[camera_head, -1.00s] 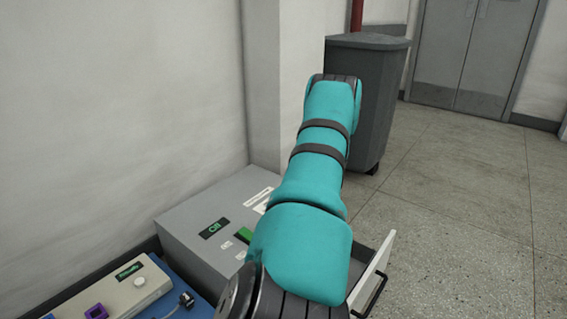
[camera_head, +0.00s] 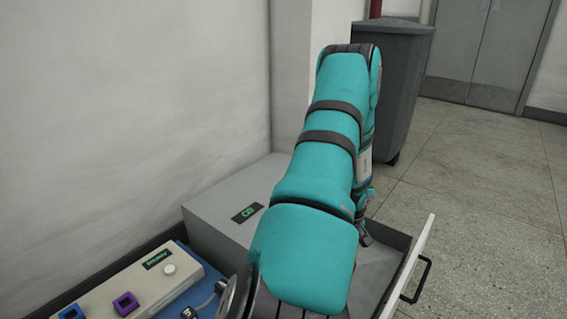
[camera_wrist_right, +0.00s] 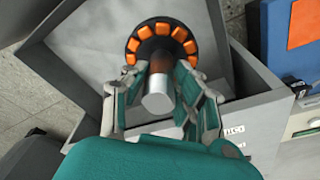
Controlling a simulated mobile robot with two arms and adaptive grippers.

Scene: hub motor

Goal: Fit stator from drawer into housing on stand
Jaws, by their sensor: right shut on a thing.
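The stator (camera_wrist_right: 134,46), a dark ring with orange coils and a grey metal shaft (camera_wrist_right: 157,97), shows in the right wrist view. My right gripper (camera_wrist_right: 158,84) is shut on the stator, its fingers on both sides of the shaft. The stator appears over the inside of the open drawer (camera_wrist_right: 88,65); I cannot tell whether it touches the drawer floor. In the head view my right arm hides the stator, and only part of the right gripper (camera_head: 364,236) shows beside the arm, over the drawer (camera_head: 375,276). The housing, its stand and my left gripper are not in view.
The grey cabinet (camera_head: 222,195) stands by the wall. A beige device (camera_head: 148,290) with blue and purple sockets sits on a blue surface at lower left. The drawer front with its handle (camera_head: 420,280) juts right. A grey bin (camera_head: 395,90) stands behind; floor at right is clear.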

